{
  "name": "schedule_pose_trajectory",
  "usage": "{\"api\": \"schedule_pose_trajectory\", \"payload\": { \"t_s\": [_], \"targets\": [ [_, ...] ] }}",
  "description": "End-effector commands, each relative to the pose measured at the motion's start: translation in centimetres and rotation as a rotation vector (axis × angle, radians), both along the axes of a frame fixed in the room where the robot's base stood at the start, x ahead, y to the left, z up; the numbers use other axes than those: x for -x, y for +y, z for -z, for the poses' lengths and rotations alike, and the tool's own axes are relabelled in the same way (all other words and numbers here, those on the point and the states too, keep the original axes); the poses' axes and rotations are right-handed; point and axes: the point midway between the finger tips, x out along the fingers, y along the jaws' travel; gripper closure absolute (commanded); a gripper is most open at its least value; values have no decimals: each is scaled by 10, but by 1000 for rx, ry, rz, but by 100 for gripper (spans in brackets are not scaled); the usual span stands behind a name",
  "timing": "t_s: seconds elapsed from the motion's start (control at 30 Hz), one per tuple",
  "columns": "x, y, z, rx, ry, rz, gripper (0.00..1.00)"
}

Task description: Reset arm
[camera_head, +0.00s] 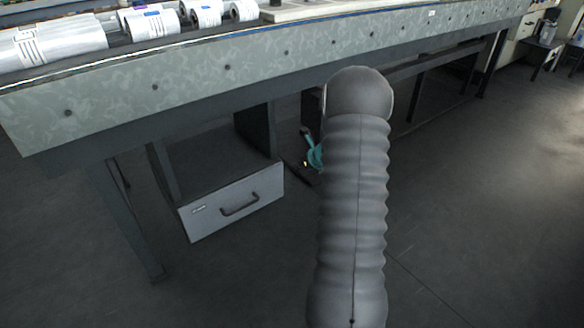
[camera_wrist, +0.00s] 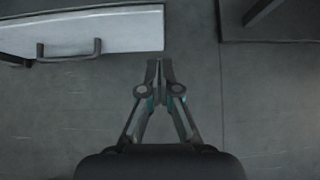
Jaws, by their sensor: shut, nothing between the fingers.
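My gripper (camera_wrist: 159,66) is in the middle of the wrist view, with its two fingertips together and nothing between them. It hangs above the dark floor. In the head view my grey ribbed arm stands in front of the bench, and only a small teal part of my gripper (camera_head: 314,156) shows to its left. The rest is hidden behind the arm. A pale drawer front (camera_head: 238,203) with a dark handle is to the left of my gripper, under the bench. The same drawer front (camera_wrist: 125,30) is at the upper left of the wrist view.
The long bench (camera_head: 190,82) runs across the head view, with several wrapped rolls (camera_head: 152,24) on its top at the left. Dark bench legs (camera_head: 122,220) stand below it. The floor (camera_head: 480,220) to the right is clear.

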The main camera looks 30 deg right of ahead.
Motion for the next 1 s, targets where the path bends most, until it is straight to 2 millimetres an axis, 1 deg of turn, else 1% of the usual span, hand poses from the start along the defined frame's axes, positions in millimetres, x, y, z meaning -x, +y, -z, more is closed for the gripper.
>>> {"api": "schedule_pose_trajectory", "payload": {
  "t_s": [0.03,0.2,0.5,0.63,0.67,0.73,0.83,0.87,0.93,1.0],
  "targets": [
    [6,-1,-7,1,-1,2,100],
    [16,0,-17,1,0,-2,100],
    [18,1,-19,4,0,-10,100],
    [17,3,-20,47,-9,-67,100],
    [18,5,-19,67,-9,-100,100],
    [24,15,-14,125,2,-217,100],
    [45,38,2,202,34,-420,100],
    [51,44,3,226,40,-479,100],
    [66,58,0,283,48,-615,100],
    [81,75,-8,344,49,-759,100]
  ]
}}
